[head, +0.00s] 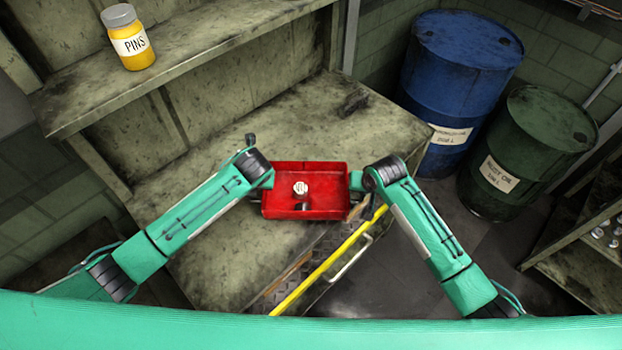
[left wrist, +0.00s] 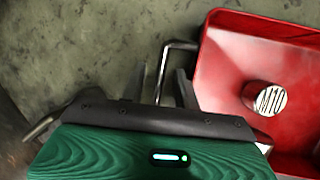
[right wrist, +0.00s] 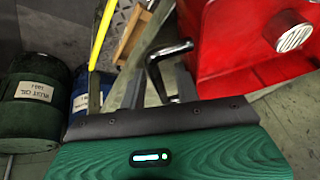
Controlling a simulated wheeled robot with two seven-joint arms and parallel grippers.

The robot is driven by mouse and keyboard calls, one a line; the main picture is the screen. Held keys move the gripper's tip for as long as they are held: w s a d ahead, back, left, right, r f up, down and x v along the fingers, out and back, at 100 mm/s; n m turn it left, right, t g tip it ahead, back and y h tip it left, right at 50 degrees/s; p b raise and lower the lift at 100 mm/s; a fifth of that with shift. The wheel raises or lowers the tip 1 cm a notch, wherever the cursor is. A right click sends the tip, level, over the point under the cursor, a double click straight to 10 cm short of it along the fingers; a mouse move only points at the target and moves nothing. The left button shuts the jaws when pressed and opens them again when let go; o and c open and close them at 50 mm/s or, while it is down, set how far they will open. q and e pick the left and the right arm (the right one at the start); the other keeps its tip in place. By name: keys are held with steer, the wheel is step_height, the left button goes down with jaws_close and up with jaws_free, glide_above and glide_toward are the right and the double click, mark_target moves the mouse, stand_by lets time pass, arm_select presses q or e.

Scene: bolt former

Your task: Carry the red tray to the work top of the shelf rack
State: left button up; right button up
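The red tray (head: 330,185) is level at the front edge of the shelf rack's work top (head: 245,225), mostly over it in the head view. I cannot tell whether its underside touches. Gaps show between fingers and handles.
A yellow PINS jar (head: 132,40) stands on the upper shelf (head: 185,45). A blue drum (head: 455,75) and a green drum (head: 525,150) stand right of the rack. A yellow bar (head: 330,262) is below the work top's front edge. The back of the work top is mostly clear.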

steer(key=shift+s+r, duration=0.1)
steer(key=shift+r, duration=0.1)
arm_select(q)
steer(key=v, duration=1)
arm_select(e)
steer(key=v, duration=1.1)
steer(key=shift+r, duration=0.3)
arm_select(q)
steer(key=shift+s+d, duration=0.1)
steer(key=shift+s, duration=0.05)
arm_select(e)
steer(key=shift+s+d, duration=0.1)
